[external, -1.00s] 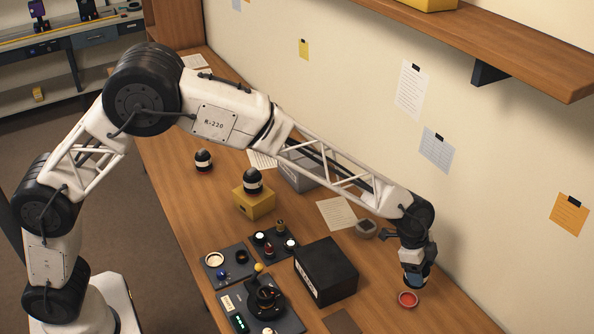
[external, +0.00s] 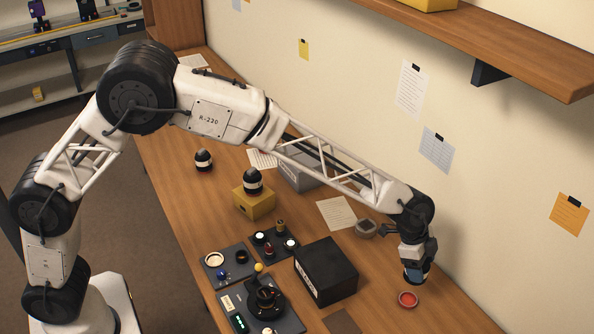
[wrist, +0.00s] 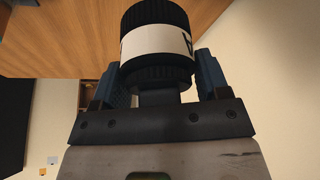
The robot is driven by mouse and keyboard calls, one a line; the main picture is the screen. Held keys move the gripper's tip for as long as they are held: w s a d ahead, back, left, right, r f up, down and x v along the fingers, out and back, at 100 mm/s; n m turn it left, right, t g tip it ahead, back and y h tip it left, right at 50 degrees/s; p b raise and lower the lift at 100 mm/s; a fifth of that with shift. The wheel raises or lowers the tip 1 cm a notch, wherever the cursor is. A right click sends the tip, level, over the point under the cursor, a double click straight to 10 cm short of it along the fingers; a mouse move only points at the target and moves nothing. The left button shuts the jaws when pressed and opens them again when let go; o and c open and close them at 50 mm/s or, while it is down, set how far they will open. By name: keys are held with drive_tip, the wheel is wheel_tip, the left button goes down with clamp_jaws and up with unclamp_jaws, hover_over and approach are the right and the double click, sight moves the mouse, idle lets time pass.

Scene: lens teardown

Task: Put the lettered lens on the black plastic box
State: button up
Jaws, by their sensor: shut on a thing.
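My gripper (wrist: 158,88) is shut on a black lens (wrist: 155,18) with ribbed ends and a white band. Part of a dark letter shows at the right of the band, so this looks like the lettered lens. In the external view my gripper (external: 415,276) points down over the right of the desk, above a small red dish, and the lens is mostly hidden there. The black plastic box (external: 328,270) stands on the desk to the left of my gripper, its top bare.
Another banded lens (external: 252,181) stands on a yellow box (external: 254,203), and a similar one (external: 203,160) stands on the desk. The red dish (external: 408,299), a small grey container (external: 366,229) and dark control panels (external: 262,306) surround the black box. The wall is close on the right.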

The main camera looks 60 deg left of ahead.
drive_tip(key=s+a+r+n, duration=0.2)
drive_tip(key=s+a, duration=0.9)
drive_tip(key=s, duration=0.4)
drive_tip(key=s+a+r+n+t, duration=0.1)
drive_tip(key=s+a+r, duration=0.1)
drive_tip(key=s+a, duration=1)
drive_tip(key=s, duration=0.4)
drive_tip(key=shift+n+y, duration=0.4)
hover_over(328, 262)
drive_tip(key=shift+w+f, duration=0.1)
drive_tip(key=shift+f, duration=0.6)
drive_tip(key=shift+f, duration=1.8)
drive_tip(key=shift+f, duration=0.15)
drive_tip(key=o, duration=1.3)
